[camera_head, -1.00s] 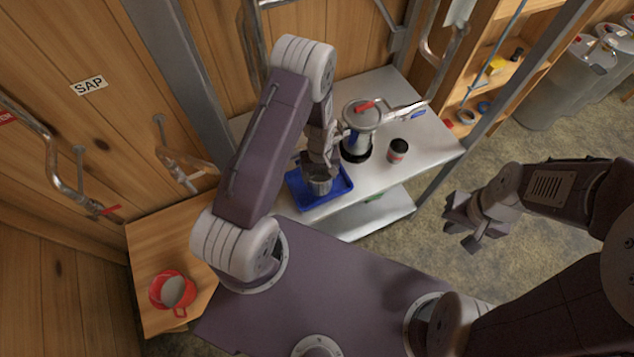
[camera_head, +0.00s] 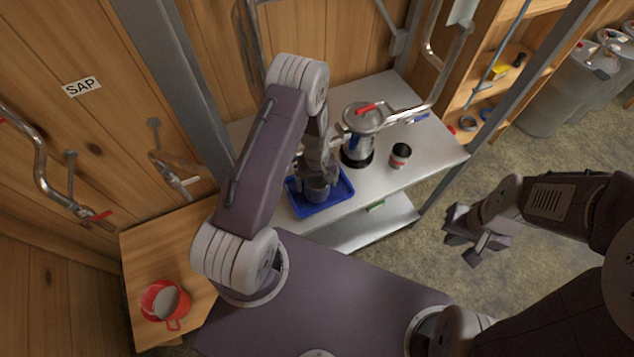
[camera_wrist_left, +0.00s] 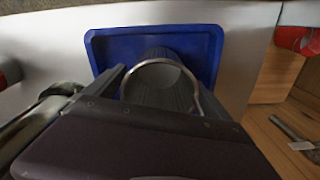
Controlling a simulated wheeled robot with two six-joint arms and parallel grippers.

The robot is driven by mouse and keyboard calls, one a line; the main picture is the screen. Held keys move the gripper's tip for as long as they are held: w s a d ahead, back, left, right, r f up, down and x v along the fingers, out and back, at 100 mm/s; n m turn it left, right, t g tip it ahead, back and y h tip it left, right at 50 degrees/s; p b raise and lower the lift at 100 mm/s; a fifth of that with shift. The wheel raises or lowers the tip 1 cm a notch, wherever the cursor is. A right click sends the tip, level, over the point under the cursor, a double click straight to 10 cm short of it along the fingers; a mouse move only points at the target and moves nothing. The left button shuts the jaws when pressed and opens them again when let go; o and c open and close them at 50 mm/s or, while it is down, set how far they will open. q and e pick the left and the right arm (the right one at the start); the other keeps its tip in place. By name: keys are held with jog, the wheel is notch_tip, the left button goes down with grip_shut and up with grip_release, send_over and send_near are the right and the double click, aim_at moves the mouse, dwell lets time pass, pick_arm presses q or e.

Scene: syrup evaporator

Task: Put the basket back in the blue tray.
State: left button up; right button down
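The basket (camera_head: 317,190) is a small grey cylinder with a thin wire handle. In the head view it appears to stand in the blue tray (camera_head: 345,196). In the left wrist view the basket (camera_wrist_left: 160,92) is in front of the tray (camera_wrist_left: 208,48), its handle arching towards me. My left gripper (camera_head: 314,176) is low over the tray at the basket. In the left wrist view its fingers (camera_wrist_left: 162,95) are spread on either side of the basket, and I see no clear grip. My right gripper (camera_head: 470,241) hangs over the floor, fingers apart, empty.
A metal pot with a red-handled lid (camera_head: 360,135) and a small dark jar (camera_head: 400,156) stand right of the tray on the metal table (camera_head: 432,150). A red jug (camera_head: 163,303) stands on the wooden table at lower left. Wall pipes and posts flank the metal table.

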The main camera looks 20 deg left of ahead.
pick_arm(q)
jog(key=shift+r, duration=0.1)
jog(key=shift+w+r, duration=0.1)
jog(key=shift+r, duration=0.15)
notch_tip(320, 180, up, 12)
jog(key=shift+f+b, duration=0.25)
jog(key=shift+b, duration=0.55)
jog(key=s+d+r+m+t, duration=0.1)
jog(key=s+r+m, duration=0.25)
jog(key=s, duration=0.35)
jog(key=s+d+r+m, duration=0.1)
jog(key=s+r+m, duration=0.2)
jog(key=s+r, duration=0.3)
notch_tip(320, 180, down, 11)
jog(key=b, duration=1)
jog(key=shift+f, duration=0.1)
